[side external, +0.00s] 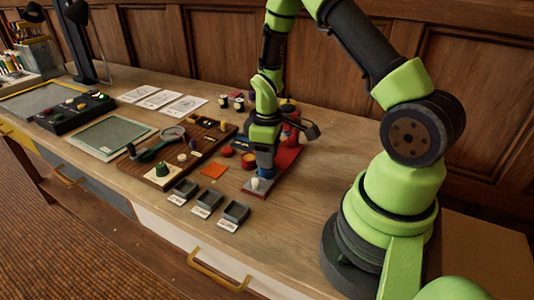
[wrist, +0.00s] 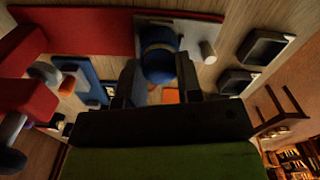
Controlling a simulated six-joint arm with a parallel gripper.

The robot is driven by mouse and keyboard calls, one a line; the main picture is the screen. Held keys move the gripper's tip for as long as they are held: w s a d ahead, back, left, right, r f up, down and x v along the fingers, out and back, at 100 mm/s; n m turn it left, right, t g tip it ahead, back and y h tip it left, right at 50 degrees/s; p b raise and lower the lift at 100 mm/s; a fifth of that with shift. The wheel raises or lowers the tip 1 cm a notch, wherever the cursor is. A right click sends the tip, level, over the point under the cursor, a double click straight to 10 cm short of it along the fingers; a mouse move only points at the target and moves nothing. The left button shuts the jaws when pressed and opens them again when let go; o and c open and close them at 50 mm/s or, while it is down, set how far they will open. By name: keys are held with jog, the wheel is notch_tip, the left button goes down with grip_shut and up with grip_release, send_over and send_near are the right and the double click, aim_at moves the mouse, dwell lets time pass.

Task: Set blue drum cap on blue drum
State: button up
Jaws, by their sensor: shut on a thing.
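My gripper (side external: 265,152) is low over the near end of a long red stand (side external: 285,165). Its fingers are shut on a round blue piece, the blue drum cap (wrist: 158,67), which also shows between the fingers in the wrist view (wrist: 158,72). More blue, which looks like the blue drum (wrist: 156,36), shows directly beyond the cap. In the side view, blue (side external: 265,171) stands under the fingers on the stand. Cap and drum overlap in both views, so I cannot tell whether they touch.
Three dark trays, the nearest (side external: 235,212), line the table's front. An orange square (side external: 213,171) and a red disc (side external: 228,151) lie to the left. A wooden board (side external: 165,178) holds several small items.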

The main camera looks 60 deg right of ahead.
jog(key=shift+f, duration=0.15)
jog(key=o, duration=1.3)
jog(key=shift+r, duration=3.5)
